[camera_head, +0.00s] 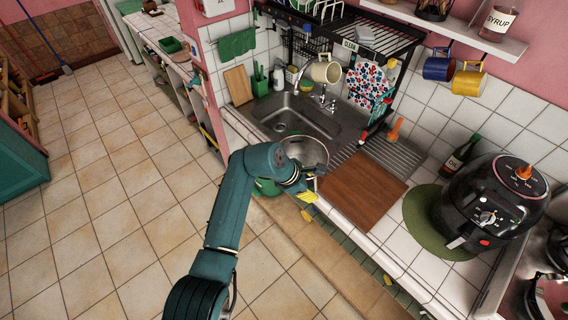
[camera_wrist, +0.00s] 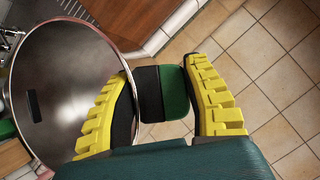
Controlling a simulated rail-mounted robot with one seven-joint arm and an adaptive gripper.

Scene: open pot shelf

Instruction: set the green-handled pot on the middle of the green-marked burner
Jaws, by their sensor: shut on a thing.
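The steel pot (camera_head: 304,150) is held at the front edge of the counter by the sink. In the wrist view its shiny round body (camera_wrist: 70,85) fills the left side, and its green and black handle (camera_wrist: 174,90) lies between the yellow fingers. My gripper (camera_head: 304,196) is shut on this handle; in the wrist view the yellow fingers (camera_wrist: 162,88) stand on both sides of it. The pot looks empty apart from a dark mark inside. I cannot make out a green-marked burner in either view.
A wooden board (camera_head: 362,188) lies right of the sink (camera_head: 300,115). A black air fryer (camera_head: 490,208) stands on a green round mat (camera_head: 421,222), with a dark bottle (camera_head: 458,160) behind. Shiny cookware (camera_head: 550,292) shows at the lower right edge. The tiled floor at left is open.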

